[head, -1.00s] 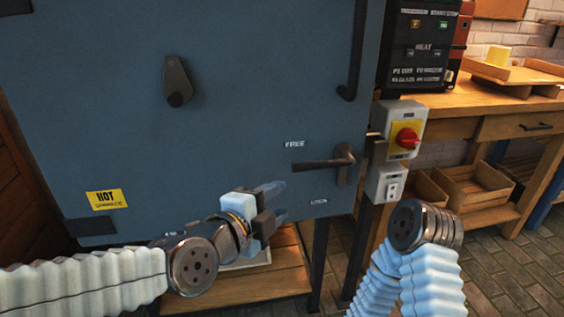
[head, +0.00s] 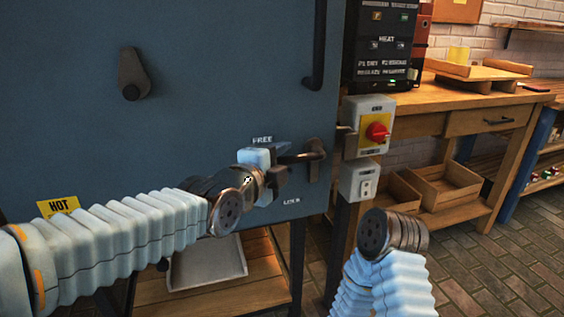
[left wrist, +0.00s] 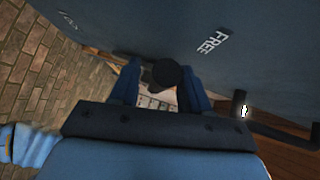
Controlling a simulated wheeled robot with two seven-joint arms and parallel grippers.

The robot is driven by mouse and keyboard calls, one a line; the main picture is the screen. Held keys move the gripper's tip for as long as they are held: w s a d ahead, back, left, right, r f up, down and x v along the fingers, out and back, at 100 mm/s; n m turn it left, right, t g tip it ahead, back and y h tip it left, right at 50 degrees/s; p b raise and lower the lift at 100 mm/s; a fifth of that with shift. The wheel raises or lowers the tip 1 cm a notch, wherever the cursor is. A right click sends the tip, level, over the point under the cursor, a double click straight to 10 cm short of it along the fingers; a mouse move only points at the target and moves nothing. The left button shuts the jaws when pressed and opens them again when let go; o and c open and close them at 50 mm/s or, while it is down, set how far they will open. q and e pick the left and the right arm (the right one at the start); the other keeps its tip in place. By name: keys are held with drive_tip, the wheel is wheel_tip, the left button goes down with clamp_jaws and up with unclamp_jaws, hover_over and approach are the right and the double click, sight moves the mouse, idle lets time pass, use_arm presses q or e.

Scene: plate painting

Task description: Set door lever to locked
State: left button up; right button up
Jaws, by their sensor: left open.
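The dark door lever (head: 300,158) sits on the blue-grey door near its right edge. Its handle points left from the pivot (head: 316,162), roughly level, just below the "FREE" label (head: 262,140). The "LOCK" label (head: 292,201) is lower down. My left gripper (head: 280,165) is at the lever's free end, which it partly hides. In the left wrist view, the lever's round end (left wrist: 165,72) shows between the two open blue fingers (left wrist: 160,88). I cannot tell whether they touch it. My right gripper is out of view; only part of my right arm shows.
A switch box with a red knob (head: 377,131) and a smaller white box (head: 360,180) stand just right of the lever. A long vertical handle (head: 319,50) is above it. A wooden bench (head: 460,95) stands at right. A pale tray (head: 207,264) lies below the door.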

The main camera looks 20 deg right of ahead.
use_arm(q)
drive_tip(key=shift+w+d, duration=0.15)
drive_tip(key=shift+w, duration=0.05)
clamp_jaws()
idle(0.3)
